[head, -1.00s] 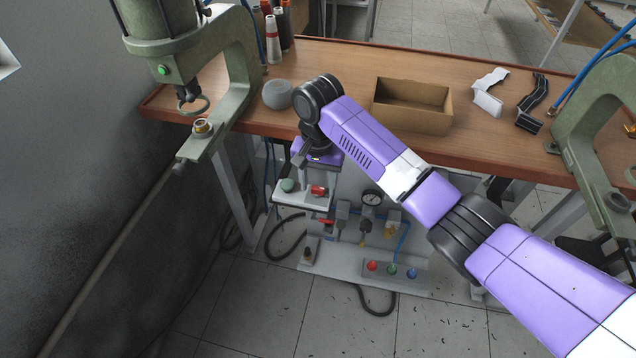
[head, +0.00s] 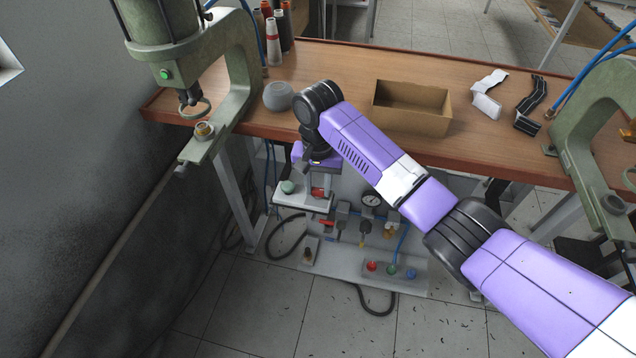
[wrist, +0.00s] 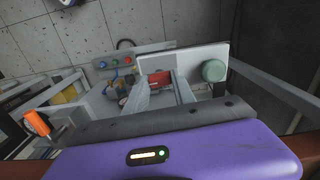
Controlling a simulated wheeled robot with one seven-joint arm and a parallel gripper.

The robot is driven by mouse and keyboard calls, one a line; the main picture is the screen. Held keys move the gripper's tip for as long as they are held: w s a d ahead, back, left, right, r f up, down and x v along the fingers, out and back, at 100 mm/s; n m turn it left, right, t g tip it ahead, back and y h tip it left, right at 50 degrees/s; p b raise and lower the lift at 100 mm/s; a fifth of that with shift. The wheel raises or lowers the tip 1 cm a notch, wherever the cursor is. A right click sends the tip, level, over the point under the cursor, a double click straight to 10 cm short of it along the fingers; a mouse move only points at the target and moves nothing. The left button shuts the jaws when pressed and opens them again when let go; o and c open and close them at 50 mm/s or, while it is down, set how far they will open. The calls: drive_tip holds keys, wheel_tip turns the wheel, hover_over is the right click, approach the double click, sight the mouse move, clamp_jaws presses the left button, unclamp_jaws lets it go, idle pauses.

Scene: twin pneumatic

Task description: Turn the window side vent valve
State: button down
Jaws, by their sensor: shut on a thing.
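A red valve handle (head: 318,193) sits on the panel below the table edge, beside a pale green knob (head: 288,187). My gripper (head: 320,187) points down over the red handle, its fingers partly hidden by my purple hand. In the wrist view, the red handle (wrist: 160,78) lies between the two grey fingertips of my gripper (wrist: 161,86), which is shut on it. The green knob (wrist: 214,70) is to the right there, clear of the fingers. A second red handle (head: 327,224) is lower on the panel. I cannot tell by label which is the window side valve.
A gauge (head: 371,200) and coloured buttons (head: 391,269) are on the lower panel. The wooden table (head: 350,65) overhangs above and holds an open cardboard box (head: 411,107) and a grey dome (head: 277,96). A green press (head: 238,60) stands at left. Hoses hang nearby.

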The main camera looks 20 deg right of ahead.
sight(318, 189)
drive_tip(key=n+p, duration=0.3)
drive_tip(key=shift+r, duration=0.15)
drive_tip(key=n+p, duration=0.2)
drive_tip(key=n, duration=0.3)
drive_tip(key=shift+p, duration=0.3)
drive_tip(key=n+p, duration=0.1)
drive_tip(key=n, duration=0.4)
drive_tip(key=shift+n+p, duration=0.45)
drive_tip(key=shift+n, duration=1.65)
drive_tip(key=c, duration=1)
unclamp_jaws()
drive_tip(key=shift+c, duration=0.2)
wheel_tip(318, 189, up, 8)
drive_tip(key=shift+f+b, duration=0.25)
drive_tip(key=shift+b, duration=0.1)
